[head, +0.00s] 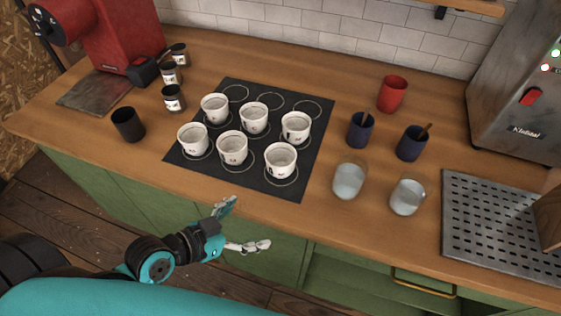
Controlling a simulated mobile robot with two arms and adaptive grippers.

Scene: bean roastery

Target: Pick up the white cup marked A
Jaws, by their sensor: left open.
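Several white cups stand upright on a black mat (308,183) with printed rings. In the front row are a left cup (193,140), a middle cup (232,148) and a right cup (281,160). Behind them are a left cup (215,109), a middle cup (254,118) and a right cup (296,128). Each seems to bear a small dark mark, too small to read, so I cannot tell which is A. My left gripper (246,225) is open and empty, in front of the counter edge, nearer to me than the front row. My right gripper is not in view.
A dark cup (128,124) and small labelled jars (173,98) stand left of the mat. Right of it are two glasses (349,180), two blue cups (360,130) and a red cup (392,94). A perforated metal tray (490,225) lies far right. The back-row rings are empty.

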